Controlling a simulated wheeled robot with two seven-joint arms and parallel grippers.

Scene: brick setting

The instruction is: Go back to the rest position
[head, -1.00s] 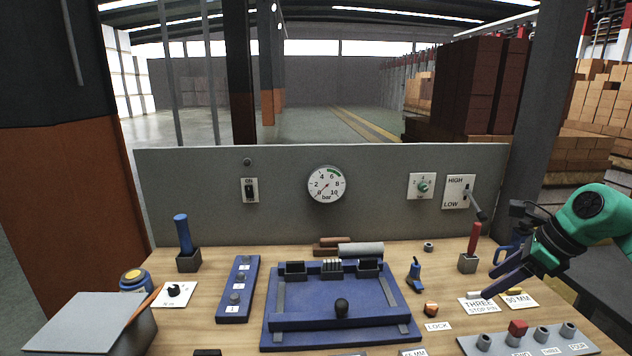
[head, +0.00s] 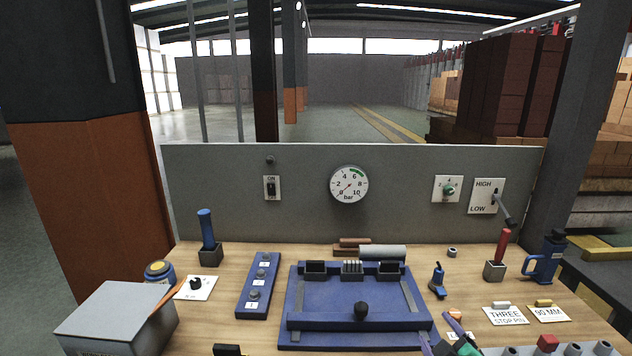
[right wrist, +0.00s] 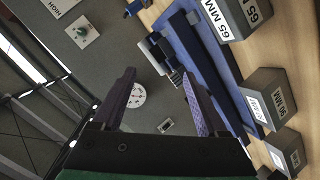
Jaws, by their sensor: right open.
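My right gripper (head: 445,338) shows low in the head view, its dark purple fingers at the front edge of the workbench, right of the blue fixture (head: 355,328). In the right wrist view its two fingers (right wrist: 160,98) stand wide apart with nothing between them. The gauge panel shows beyond the fingers there, with the blue fixture to their right. The rest of the right arm is mostly cut off at the bottom of the head view. My left gripper is not in view.
The grey panel (head: 220,160) with a gauge (head: 349,184) closes the bench's back. A grey box (head: 118,312) stands front left. Blocks labelled 65 MM (right wrist: 226,18) lie near the gripper.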

